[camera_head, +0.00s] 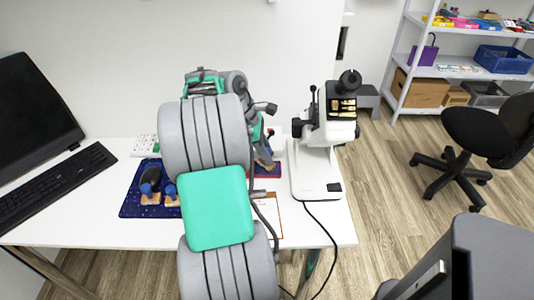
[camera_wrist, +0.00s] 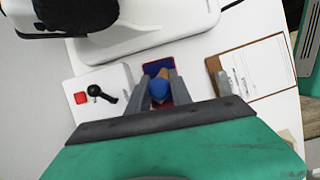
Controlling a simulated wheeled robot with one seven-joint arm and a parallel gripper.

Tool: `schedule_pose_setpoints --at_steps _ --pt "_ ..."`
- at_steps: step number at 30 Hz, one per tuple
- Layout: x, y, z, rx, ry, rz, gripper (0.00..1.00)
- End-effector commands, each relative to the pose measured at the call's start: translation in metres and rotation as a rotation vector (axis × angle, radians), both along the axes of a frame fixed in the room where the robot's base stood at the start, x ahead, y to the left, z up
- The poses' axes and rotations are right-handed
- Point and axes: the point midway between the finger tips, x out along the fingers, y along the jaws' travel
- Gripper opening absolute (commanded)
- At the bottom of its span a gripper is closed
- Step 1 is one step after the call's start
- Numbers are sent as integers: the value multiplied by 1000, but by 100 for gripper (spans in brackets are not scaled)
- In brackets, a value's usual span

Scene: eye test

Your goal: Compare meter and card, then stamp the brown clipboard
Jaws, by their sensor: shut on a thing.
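My gripper (camera_wrist: 161,90) is shut on a stamp with a blue handle (camera_wrist: 158,90) and a tan body. The stamp is over a small red pad with a blue edge (camera_wrist: 149,67); I cannot tell whether they touch. The pad also shows in the head view (camera_head: 274,171), partly behind my arm. The brown clipboard (camera_wrist: 212,64) with a white printed sheet (camera_wrist: 254,70) lies on the desk right of my gripper in the wrist view. In the head view the clipboard (camera_head: 268,234) is partly hidden by my arm. I cannot make out a meter or card for certain.
A dark blue mat (camera_head: 131,204) holds blue-handled stamps (camera_head: 150,180) left of my arm. A white eye-test instrument (camera_head: 318,172) stands on the right, its black cable hanging over the desk edge. A keyboard (camera_head: 60,185) and monitor (camera_head: 30,115) are on the left.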

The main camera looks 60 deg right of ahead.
Motion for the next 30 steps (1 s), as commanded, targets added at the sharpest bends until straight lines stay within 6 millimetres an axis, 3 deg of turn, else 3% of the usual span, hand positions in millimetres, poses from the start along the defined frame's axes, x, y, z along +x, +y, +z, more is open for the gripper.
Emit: schedule_pose_setpoints --at_steps 30 --pt "0 0 -10 0 0 0 0"
